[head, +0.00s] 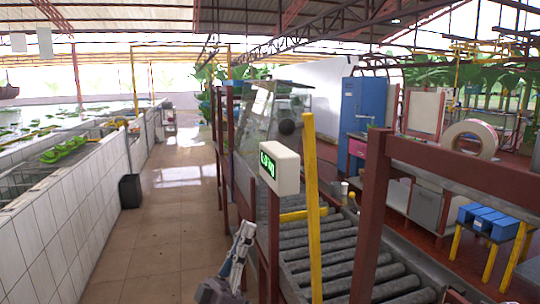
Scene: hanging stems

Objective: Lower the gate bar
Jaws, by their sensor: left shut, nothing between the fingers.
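A yellow bar (312,190) stands nearly upright beside the roller conveyor, looking like the gate bar in a raised position. A short yellow piece (303,214) crosses near its middle; I cannot tell whether the two are joined. My left gripper (243,236) is at the bottom centre, to the left of the bar and apart from it. Its fingers are shut and empty, pointing up. The lower end of the bar runs out of the picture, so its pivot is not visible. My right gripper is not in view.
A white box with a green display (284,168) is mounted just left of the bar. Red-brown posts (372,215) frame the rollers (330,255). The tiled aisle (165,235) at left is open, with a black bin (130,191).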

